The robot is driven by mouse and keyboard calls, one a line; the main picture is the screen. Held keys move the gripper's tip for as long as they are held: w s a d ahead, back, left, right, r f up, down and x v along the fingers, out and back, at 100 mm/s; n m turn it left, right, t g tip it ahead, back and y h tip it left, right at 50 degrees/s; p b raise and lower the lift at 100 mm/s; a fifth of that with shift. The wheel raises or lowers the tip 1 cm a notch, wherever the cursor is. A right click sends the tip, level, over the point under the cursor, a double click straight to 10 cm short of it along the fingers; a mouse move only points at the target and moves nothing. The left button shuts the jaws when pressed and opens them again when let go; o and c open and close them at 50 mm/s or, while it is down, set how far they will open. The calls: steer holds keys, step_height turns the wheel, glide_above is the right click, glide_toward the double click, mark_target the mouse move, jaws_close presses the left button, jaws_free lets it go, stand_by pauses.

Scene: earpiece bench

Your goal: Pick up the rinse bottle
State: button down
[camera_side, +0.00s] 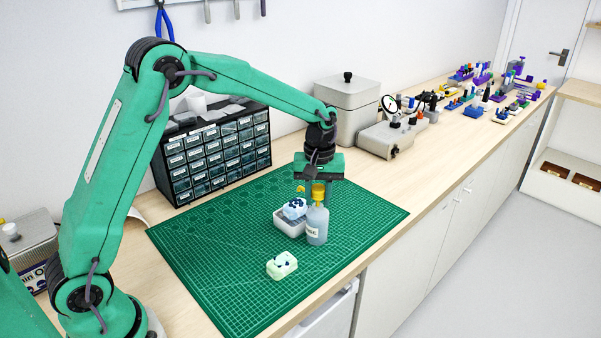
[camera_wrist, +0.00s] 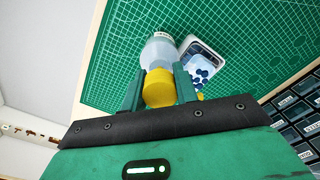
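The rinse bottle (camera_side: 317,226) is pale and translucent with a white label and a yellow cap. It stands upright on the green cutting mat (camera_side: 215,270). My gripper (camera_side: 318,190) points down over the bottle at cap height. In the wrist view, the fingers of my gripper (camera_wrist: 160,85) lie on either side of the yellow cap, with little or no gap visible. The bottle's body (camera_wrist: 158,52) shows beyond the fingertips. I cannot tell whether the fingers press on the cap or only surround it.
A pale green spotted block (camera_side: 282,265) lies nearer the front. A drawer cabinet (camera_side: 215,155) stands behind the mat. The mat's left part is clear.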

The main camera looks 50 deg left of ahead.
steer(key=shift+r, duration=0.1)
stand_by(0.3)
steer(key=shift+w+r, duration=0.1)
steer(key=shift+r, duration=0.4)
step_height(320, 180, up, 3)
steer(key=shift+r, duration=0.15)
steer(key=s+d+r, duration=0.6)
steer(key=d, duration=0.4)
steer(key=shift+s+r, duration=0.25)
steer(key=shift+r, duration=0.05)
steer(key=shift+w, duration=0.15)
steer(key=w+d, duration=0.1)
steer(key=w, duration=1.1)
steer(key=shift+w+d+r, duration=0.15)
steer(key=shift+w+d, duration=0.2)
steer(key=shift+w+a, duration=0.1)
